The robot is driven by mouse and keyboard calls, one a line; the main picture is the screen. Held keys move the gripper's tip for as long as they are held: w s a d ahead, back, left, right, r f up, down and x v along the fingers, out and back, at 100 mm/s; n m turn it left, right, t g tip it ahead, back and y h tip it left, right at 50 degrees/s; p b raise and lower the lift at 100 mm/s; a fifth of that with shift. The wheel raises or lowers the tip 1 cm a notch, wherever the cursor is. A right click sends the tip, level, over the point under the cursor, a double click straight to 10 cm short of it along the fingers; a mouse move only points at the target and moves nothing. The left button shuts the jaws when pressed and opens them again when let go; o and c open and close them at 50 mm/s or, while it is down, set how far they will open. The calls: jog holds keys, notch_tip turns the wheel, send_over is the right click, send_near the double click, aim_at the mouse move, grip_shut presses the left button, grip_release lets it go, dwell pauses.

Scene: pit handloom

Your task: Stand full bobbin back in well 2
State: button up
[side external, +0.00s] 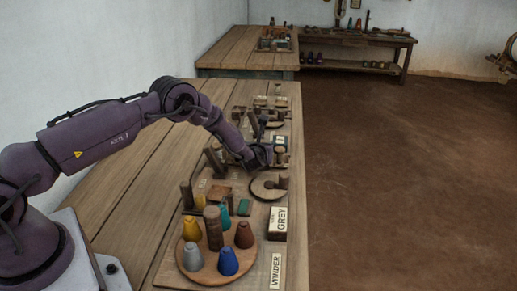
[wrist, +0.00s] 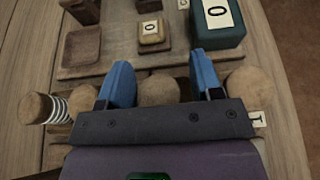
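My gripper (wrist: 162,72) has its two blue fingers apart, one on each side of a round wooden top (wrist: 160,90). Narrow gaps show beside that top, and I see no clear grip on it. To the left, a wooden-ended piece with striped thread (wrist: 42,108) lies tilted; I cannot tell if it is the full bobbin. More round wooden tops stand left (wrist: 86,98) and right (wrist: 250,86) of the fingers. A tag that seems to read 1 (wrist: 258,119) is at the right. Well 2 cannot be made out. In the side view my gripper (side external: 262,160) is low over the board.

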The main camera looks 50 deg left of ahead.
jog(key=shift+r, duration=0.2)
jog(key=v, duration=1.2)
jog(key=shift+r, duration=0.1)
jog(key=s+d+r+m+t+h, duration=0.15)
jog(key=d+r+m+h, duration=0.35)
jog(key=r+m, duration=0.6)
jog(key=s+d+r+m+h, duration=0.3)
jog(key=d+r+m+h, duration=0.15)
jog(key=r+m, duration=0.65)
jog(key=s+r+m+g, duration=0.2)
jog(key=s+m, duration=0.9)
jog(key=s, duration=0.3)
jog(key=s+r+m+g, duration=0.3)
jog(key=s+m, duration=0.9)
jog(key=s, duration=0.2)
